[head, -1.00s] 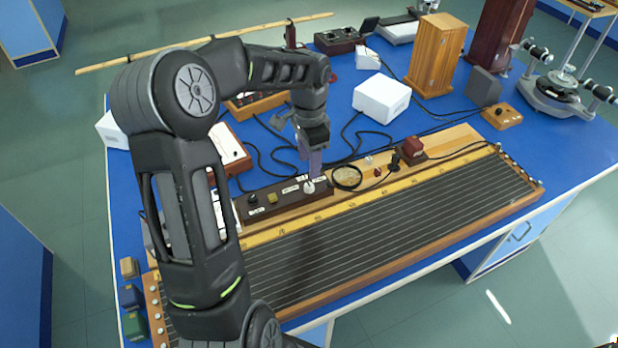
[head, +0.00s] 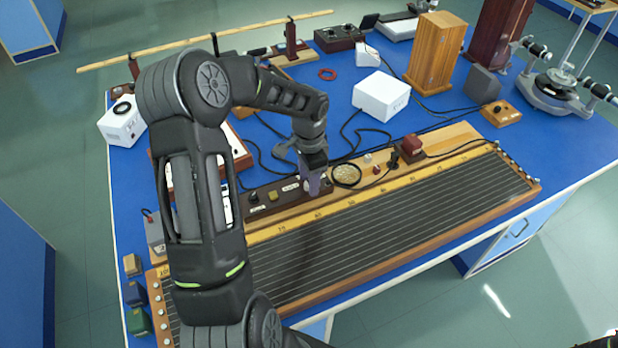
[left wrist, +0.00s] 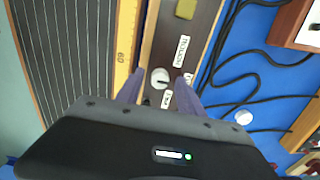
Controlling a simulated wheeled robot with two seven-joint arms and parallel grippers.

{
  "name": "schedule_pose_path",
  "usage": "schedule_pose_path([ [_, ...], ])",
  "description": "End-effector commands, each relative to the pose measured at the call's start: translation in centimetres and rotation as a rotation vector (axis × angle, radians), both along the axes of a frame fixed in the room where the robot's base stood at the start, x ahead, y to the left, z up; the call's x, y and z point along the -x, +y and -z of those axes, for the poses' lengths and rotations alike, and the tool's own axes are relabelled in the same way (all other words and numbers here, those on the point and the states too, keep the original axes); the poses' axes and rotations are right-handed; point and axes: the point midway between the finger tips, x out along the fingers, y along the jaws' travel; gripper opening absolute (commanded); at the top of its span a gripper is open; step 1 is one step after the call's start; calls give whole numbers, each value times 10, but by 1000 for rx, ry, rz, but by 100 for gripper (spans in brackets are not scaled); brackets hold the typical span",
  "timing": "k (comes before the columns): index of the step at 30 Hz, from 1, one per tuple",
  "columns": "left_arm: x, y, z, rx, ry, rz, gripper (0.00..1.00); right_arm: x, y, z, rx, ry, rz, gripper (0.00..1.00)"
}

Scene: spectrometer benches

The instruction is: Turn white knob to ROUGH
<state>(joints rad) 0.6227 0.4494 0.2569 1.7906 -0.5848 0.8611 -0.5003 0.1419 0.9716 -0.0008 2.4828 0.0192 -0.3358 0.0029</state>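The white knob (left wrist: 160,77) is round and sits on a dark brown control box (left wrist: 172,22), which also shows in the head view (head: 287,198). One white label (left wrist: 183,50) by the knob seems to read ROUGH; a second label (left wrist: 167,98) is partly covered by a finger. I cannot make out where the knob points. My left gripper (left wrist: 160,90) is open, with its purple fingers on either side of the knob and gaps visible. In the head view the left gripper (head: 314,186) is down at the box's right end and largely hides the knob. My right gripper is not in view.
A long wire board (head: 390,225) with a wooden scale lies in front of the box. A black cable loop (head: 346,175) and a red block (head: 411,147) are to its right. Black cables and a white box (head: 381,96) lie behind. A yellow button (head: 273,196) is on the same box.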

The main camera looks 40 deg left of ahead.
Motion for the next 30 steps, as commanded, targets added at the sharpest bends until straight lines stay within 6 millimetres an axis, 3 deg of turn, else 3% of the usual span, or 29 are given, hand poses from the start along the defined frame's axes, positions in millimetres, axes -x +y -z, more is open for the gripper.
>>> schedule_pose_path([
  [15, 0, 0, 0, 0, 0, 0, 1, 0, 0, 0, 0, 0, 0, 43],
  [30, 0, 0, 0, 0, -1, -22, 0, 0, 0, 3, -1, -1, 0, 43],
])
